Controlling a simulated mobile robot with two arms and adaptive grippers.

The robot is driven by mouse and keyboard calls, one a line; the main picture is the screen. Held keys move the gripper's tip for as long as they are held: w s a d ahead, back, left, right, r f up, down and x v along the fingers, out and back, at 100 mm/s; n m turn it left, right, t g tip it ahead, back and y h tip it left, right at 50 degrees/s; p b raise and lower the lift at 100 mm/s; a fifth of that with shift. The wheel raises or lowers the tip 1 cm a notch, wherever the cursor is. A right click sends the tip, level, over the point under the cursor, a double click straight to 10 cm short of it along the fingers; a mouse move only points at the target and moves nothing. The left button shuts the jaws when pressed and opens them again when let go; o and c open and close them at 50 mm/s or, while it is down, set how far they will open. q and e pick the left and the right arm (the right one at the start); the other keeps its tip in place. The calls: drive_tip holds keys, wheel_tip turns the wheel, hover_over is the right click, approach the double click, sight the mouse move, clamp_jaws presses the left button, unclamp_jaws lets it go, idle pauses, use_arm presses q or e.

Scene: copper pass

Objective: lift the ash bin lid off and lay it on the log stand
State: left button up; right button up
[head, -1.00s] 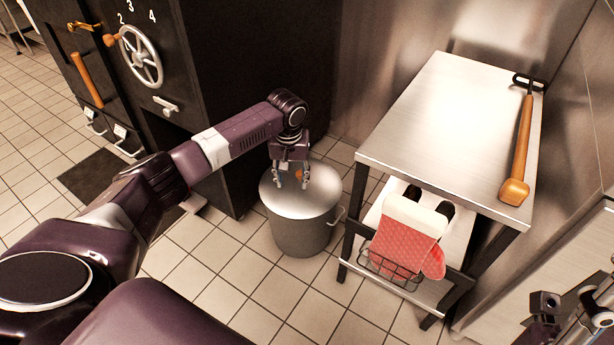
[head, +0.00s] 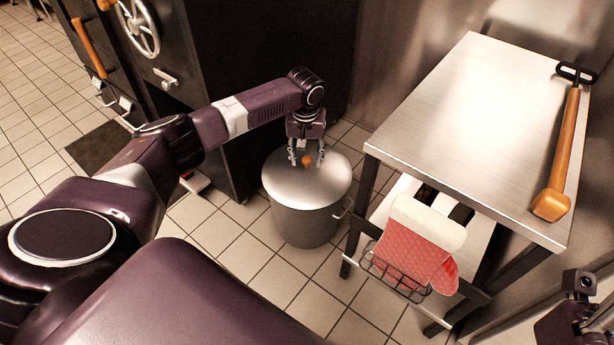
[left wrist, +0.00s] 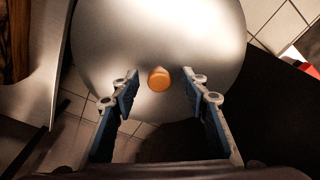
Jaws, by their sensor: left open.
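The ash bin (head: 304,225) is a grey metal bin standing on the tiled floor. Its round metal lid (head: 325,185) sits on top, with a small orange knob (head: 307,161) on it. My left gripper (head: 306,162) is open just above the lid, with its fingers on either side of the knob. In the left wrist view, the knob (left wrist: 159,79) shows between and a little beyond the open fingertips of the left gripper (left wrist: 160,88), apart from both. My right gripper (head: 592,318) is only partly in view at the lower right edge. I cannot identify the log stand for certain.
A steel table (head: 470,130) stands right of the bin, with a long orange-handled tool (head: 563,150) along its right side. A red mitt (head: 412,250) hangs at a wire basket on its lower shelf. A dark oven (head: 235,60) stands behind my left arm.

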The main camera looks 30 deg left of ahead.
use_arm(q)
drive_tip(key=shift+w+f, duration=0.1)
drive_tip(key=shift+f, duration=0.55)
drive_tip(key=shift+c, duration=0.2)
clamp_jaws()
drive_tip(key=shift+r, duration=0.1)
